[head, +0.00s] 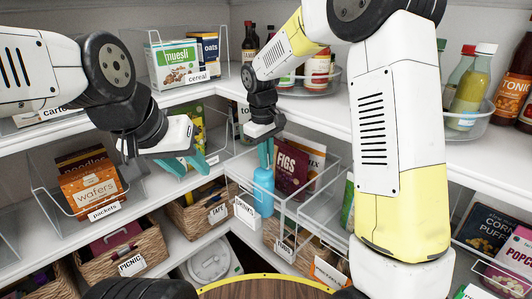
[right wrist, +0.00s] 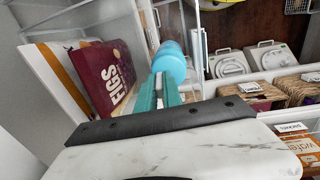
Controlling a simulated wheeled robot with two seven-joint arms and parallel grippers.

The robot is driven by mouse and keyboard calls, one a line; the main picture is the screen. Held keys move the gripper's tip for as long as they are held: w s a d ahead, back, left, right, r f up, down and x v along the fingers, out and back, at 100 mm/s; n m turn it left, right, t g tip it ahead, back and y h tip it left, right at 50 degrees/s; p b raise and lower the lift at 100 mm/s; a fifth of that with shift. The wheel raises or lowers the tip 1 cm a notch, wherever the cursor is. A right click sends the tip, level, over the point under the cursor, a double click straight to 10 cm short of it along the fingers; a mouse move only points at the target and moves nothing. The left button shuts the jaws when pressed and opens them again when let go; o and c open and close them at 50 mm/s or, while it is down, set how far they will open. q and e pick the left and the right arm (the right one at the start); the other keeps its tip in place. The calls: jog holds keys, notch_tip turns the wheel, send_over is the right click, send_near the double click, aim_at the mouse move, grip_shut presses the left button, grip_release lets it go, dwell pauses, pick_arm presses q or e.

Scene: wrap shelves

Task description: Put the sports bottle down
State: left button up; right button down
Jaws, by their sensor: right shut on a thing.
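The blue sports bottle (head: 263,192) is upright in the head view, at the clear bin (head: 283,226) with the "drinks" label (head: 245,211). I cannot tell whether its base touches the bin floor. My right gripper (head: 265,154) points down and is shut on the bottle's top. In the right wrist view the teal fingers (right wrist: 158,92) meet at the bottle (right wrist: 170,62), next to a dark red FIGS bag (right wrist: 106,75). My left gripper (head: 188,163) is open and empty, in front of the shelf to the left.
The FIGS bag (head: 291,166) stands close right of the bottle. A clear bin with wafers (head: 91,187) is at left. Baskets (head: 198,211) line the lower shelf. Cereal boxes (head: 173,64) and bottles (head: 469,88) stand on the upper shelf. A round wooden top (head: 270,289) is in front.

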jog(key=c, duration=1.5)
grip_release()
notch_tip(320, 180, up, 12)
jog(key=s+d+r+m, duration=0.1)
jog(key=s+d+r, duration=0.2)
jog(key=s, duration=0.1)
jog(key=s+d+f+m+t+y, duration=0.1)
jog(key=s+d+m+t, duration=0.1)
jog(key=s+d, duration=0.3)
jog(key=s+d+f+m+t+y, duration=0.1)
jog(key=s+d+m+t, duration=0.2)
jog(key=s, duration=1.1)
jog(key=d+m, duration=0.2)
jog(key=shift+d+f+y, duration=0.3)
jog(key=shift+y, duration=0.1)
